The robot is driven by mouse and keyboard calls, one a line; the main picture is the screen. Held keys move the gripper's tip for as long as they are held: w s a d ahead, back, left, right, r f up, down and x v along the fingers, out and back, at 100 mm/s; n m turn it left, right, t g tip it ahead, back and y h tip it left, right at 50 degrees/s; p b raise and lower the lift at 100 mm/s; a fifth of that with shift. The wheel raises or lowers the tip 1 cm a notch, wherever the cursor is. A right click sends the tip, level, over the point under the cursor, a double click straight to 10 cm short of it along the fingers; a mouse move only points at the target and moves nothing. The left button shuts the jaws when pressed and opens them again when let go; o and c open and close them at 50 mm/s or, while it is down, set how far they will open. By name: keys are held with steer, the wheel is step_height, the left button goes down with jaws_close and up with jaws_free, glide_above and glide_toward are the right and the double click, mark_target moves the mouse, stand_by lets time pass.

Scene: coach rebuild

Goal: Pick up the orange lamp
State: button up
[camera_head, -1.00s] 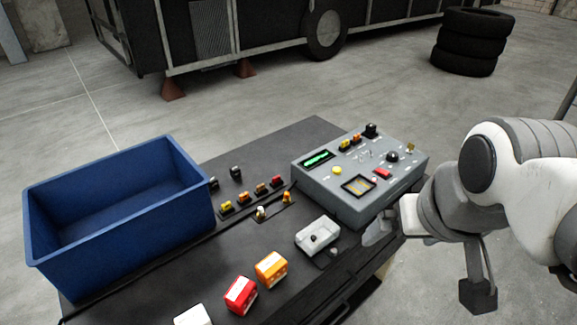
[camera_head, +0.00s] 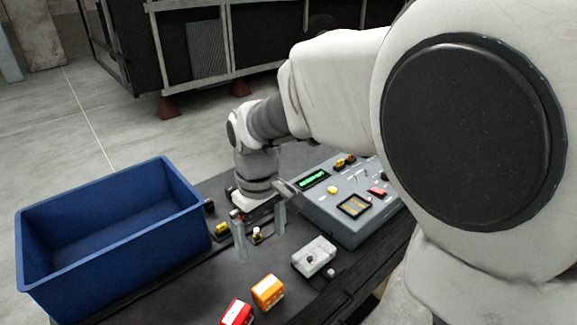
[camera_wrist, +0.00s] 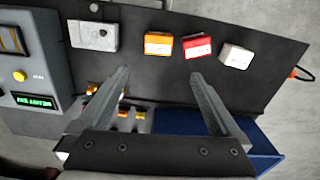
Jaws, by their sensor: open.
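The orange lamp (camera_head: 267,291) is a small block with a pale front, standing on the dark bench near its front edge, just behind and right of the red lamp. In the wrist view the orange lamp (camera_wrist: 158,44) lies beyond my fingertips, roughly between their lines, beside the red lamp (camera_wrist: 197,46). My gripper (camera_head: 262,240) points down over the bench, behind the orange lamp and apart from it. In the wrist view my gripper (camera_wrist: 159,75) has its two fingers spread with nothing held between them.
A blue crate (camera_head: 196,222) stands at the left. A grey control panel (camera_head: 345,234) with buttons stands right of my gripper. A white switch box (camera_head: 314,256) is near the orange lamp. Small coloured switches sit near my fingers. A white block (camera_wrist: 236,56) is beside the red lamp.

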steer(key=b, duration=0.2)
glide_toward(267, 286)
step_height(267, 286, down, 5)
steer(key=shift+s+a+f, duration=0.1)
steer(key=shift+a, duration=0.05)
steer(key=shift+d+f, duration=0.2)
steer(key=shift+f, duration=2.4)
steer(key=shift+c, duration=0.3)
steer(key=c, duration=1.3)
steer(key=shift+o, duration=0.2)
